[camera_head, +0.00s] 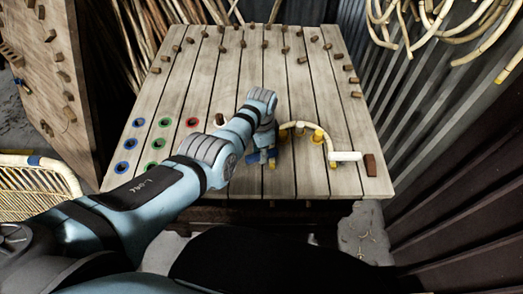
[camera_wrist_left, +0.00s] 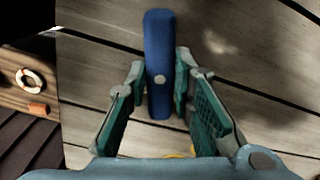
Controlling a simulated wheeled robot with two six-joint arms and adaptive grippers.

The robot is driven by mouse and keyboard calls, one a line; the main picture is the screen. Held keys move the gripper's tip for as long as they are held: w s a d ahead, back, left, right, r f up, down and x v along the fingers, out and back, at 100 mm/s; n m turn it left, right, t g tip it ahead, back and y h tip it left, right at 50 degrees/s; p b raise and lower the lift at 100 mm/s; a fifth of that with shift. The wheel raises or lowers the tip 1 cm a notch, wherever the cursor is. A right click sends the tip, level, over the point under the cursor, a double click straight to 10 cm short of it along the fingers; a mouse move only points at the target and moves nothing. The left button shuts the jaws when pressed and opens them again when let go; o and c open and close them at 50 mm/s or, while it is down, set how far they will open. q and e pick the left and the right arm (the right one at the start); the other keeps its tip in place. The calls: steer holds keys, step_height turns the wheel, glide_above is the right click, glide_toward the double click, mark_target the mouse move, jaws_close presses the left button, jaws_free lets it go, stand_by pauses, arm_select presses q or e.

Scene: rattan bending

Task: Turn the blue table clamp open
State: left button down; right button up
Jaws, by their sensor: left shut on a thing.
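The blue table clamp (camera_wrist_left: 158,40) shows in the left wrist view as a long dark blue bar with a pale round pin at its middle. My left gripper (camera_wrist_left: 160,80) has one green-padded finger on each side of the bar and is shut on it. In the head view my left gripper (camera_head: 265,146) is low over the front middle of the slatted table, and it and my arm hide most of the clamp. My right gripper is in neither view.
A curved rattan piece (camera_head: 322,137) with a white tube (camera_head: 345,156) lies right of the gripper, near a brown block (camera_head: 370,165). Coloured rings (camera_head: 156,143) are at the table's left. Wooden pegs (camera_head: 285,50) line the back.

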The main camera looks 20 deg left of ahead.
arm_select(q)
steer(key=n, duration=0.3)
steer(key=shift+n, duration=0.3)
steer(key=n, duration=0.3)
steer(key=shift+n, duration=0.3)
steer(key=n, duration=0.6)
steer(key=shift+n+p, duration=0.35)
steer(key=shift+n, duration=0.05)
steer(key=shift+w, duration=0.1)
steer(key=c, duration=1.4)
jaws_free()
step_height(320, 180, up, 12)
